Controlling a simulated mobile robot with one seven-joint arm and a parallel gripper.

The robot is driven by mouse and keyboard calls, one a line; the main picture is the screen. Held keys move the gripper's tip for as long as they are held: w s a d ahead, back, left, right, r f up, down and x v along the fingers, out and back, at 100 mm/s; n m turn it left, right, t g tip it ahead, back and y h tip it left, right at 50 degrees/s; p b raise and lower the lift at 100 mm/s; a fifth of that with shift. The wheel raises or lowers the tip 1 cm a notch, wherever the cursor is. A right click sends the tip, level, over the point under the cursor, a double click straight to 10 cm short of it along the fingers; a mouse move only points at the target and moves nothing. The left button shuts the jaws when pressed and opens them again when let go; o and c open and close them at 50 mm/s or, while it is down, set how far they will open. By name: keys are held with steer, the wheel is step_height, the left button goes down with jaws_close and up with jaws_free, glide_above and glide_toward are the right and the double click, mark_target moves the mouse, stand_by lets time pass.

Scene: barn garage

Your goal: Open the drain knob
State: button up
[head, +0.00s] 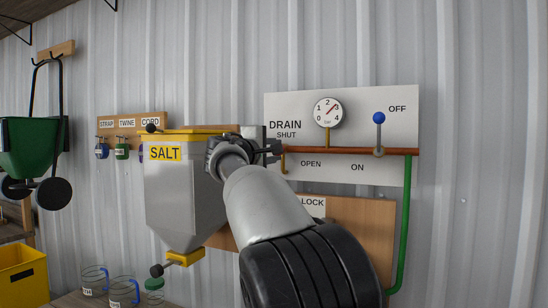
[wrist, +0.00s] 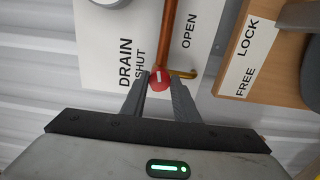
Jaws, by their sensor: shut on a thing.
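The red drain knob (wrist: 159,83) shows in the wrist view at the end of a copper pipe (wrist: 167,38), with a small white mark on its face. My gripper (wrist: 160,84) has its two dark fingers shut on the knob, one on each side. In the wrist view, SHUT is to the left of the knob and OPEN to the upper right. In the head view, my gripper (head: 274,148) is at the left end of the pipe on the white panel (head: 400,115), and the knob is hidden behind it. A brass spout (head: 284,160) hangs just right of the gripper.
A gauge (head: 328,112) and a blue-knobbed lever (head: 379,130), standing up near OFF, are on the panel to the right. A green pipe (head: 402,220) runs down from it. A grey SALT hopper (head: 180,205) stands close left of my arm. A wooden LOCK board (head: 355,220) is below.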

steer(key=shift+m, duration=0.6)
steer(key=o, duration=1.1)
steer(key=shift+c, duration=0.2)
steer(key=b+v, duration=0.4)
steer(key=v, duration=1.3)
steer(key=shift+s, duration=0.2)
steer(key=shift+a+f, duration=0.1)
